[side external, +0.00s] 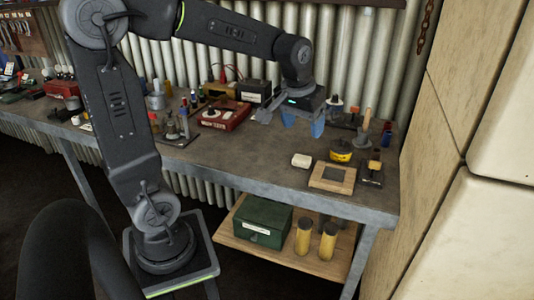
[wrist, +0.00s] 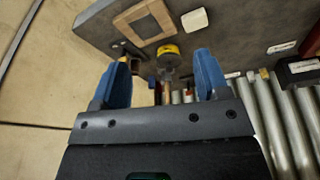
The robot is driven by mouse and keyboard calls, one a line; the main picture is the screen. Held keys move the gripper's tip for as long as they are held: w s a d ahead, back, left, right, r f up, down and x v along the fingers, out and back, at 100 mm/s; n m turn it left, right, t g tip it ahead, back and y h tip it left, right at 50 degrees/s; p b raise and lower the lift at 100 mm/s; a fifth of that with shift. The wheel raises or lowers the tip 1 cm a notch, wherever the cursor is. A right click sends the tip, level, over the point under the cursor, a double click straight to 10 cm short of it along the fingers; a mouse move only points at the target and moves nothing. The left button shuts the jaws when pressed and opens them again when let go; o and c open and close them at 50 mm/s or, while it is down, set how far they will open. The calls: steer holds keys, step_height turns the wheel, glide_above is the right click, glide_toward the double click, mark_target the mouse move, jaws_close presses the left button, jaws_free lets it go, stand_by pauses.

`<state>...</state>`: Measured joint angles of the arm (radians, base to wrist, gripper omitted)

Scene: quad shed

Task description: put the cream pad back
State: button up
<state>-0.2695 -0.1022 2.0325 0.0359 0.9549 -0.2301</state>
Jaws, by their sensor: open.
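The cream pad (side external: 301,160) lies flat on the grey bench, just left of a wooden frame (side external: 320,184) with a dark recessed middle. In the wrist view the cream pad (wrist: 195,20) lies beside the wooden frame (wrist: 128,18), apart from it. The recess in the frame looks empty. My gripper (side external: 302,128) is over the bench, behind and above the pad, with its blue fingers pointing down. In the wrist view my gripper (wrist: 165,75) has its fingers wide apart with nothing held between them.
A yellow tin (side external: 341,152) stands behind the frame, with a dark stand (side external: 371,171) at its right. A red box (side external: 225,116) sits farther left on the bench (side external: 245,160). The bench's front edge is close to the frame. The bench left of the pad is clear.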

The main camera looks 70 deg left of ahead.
steer(key=s+d+m+t, duration=0.1)
steer(key=s+d+m, duration=0.1)
steer(key=s+d, duration=0.3)
steer(key=s+d+m+t+h, duration=0.1)
steer(key=s+d+m, duration=0.2)
steer(key=s, duration=0.6)
steer(key=shift+s+d+r+m+t, duration=0.2)
steer(key=shift+d+r+m+t, duration=0.15)
steer(key=shift+d, duration=0.65)
